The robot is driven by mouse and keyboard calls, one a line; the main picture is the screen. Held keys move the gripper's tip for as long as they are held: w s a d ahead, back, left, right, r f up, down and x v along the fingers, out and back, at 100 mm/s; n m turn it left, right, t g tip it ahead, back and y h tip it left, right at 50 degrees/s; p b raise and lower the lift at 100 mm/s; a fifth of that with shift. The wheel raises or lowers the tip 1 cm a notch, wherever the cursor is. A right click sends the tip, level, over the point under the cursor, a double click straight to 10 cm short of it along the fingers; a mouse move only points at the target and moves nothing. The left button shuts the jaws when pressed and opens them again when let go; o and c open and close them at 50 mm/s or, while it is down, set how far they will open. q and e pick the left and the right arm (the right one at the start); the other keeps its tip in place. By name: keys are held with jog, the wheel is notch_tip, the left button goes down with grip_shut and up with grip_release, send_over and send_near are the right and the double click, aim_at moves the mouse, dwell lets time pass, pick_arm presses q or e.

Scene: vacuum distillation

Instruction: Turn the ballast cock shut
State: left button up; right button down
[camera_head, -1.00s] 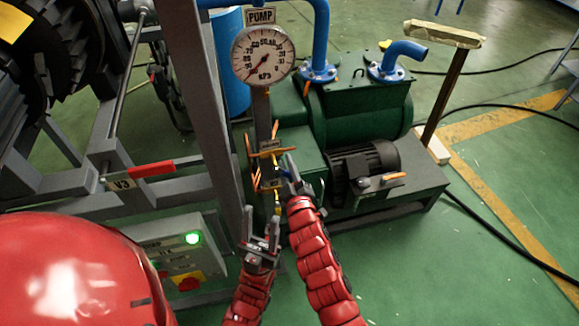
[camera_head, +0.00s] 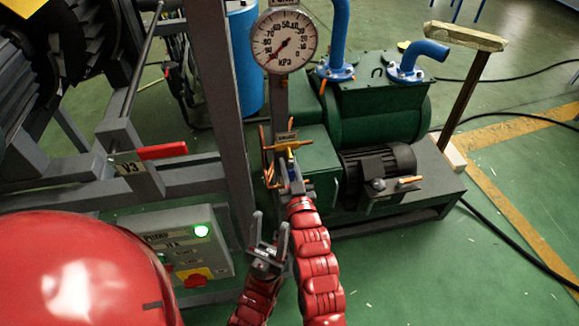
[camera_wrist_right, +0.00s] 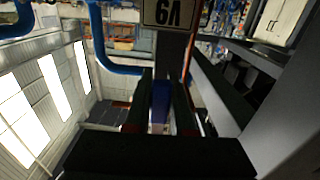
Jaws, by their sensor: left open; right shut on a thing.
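The ballast cock sits on the narrow grey post below the gauge, under a small label plate (camera_head: 285,137), with thin orange and yellow parts around it. My right gripper (camera_head: 291,180) reaches up to it from below and is shut on a small blue handle. In the right wrist view the blue handle (camera_wrist_right: 160,100) stands between the two dark fingers (camera_wrist_right: 160,108). The grip hides much of the cock, and I cannot tell its exact angle. My left gripper (camera_head: 269,235) is open and empty, lower and left of the right one, apart from the post.
The round kPa gauge (camera_head: 284,41) tops the post. The green pump (camera_head: 375,110) and its dark motor (camera_head: 378,165) stand to the right. The V3 valve's red lever (camera_head: 162,151) and a control box (camera_head: 190,245) with a lit green lamp are left.

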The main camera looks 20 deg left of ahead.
jog(key=shift+s+f, duration=0.1)
jog(key=shift+f, duration=0.05)
dwell(0.3)
jog(key=c, duration=0.8)
grip_release()
jog(key=shift+a, duration=0.1)
jog(key=shift+o, duration=0.2)
jog(key=shift+s, duration=0.1)
jog(key=b+v, duration=0.1)
jog(key=v, duration=1.6)
